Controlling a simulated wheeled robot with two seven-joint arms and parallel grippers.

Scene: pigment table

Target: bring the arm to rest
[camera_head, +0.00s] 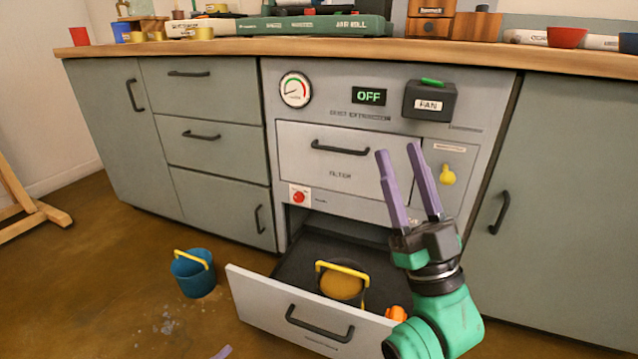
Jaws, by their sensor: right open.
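My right gripper (398,150) has two long purple fingers. They are spread apart and point up, with nothing between them. The gripper is in front of the grey dust extractor panel (350,204), overlapping the right side of the filter drawer (335,165) in the picture. My green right arm comes in from the lower right. A purple fingertip of my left gripper (222,352) shows at the bottom edge; the rest of it is out of view. Whether the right fingers touch the panel cannot be told.
A low drawer (262,306) is pulled out, holding a yellow-handled container (342,284) and an orange object (397,313). A blue bucket (193,276) stands on the floor to its left. The display (369,96) reads OFF. The wooden worktop (225,47) carries several items.

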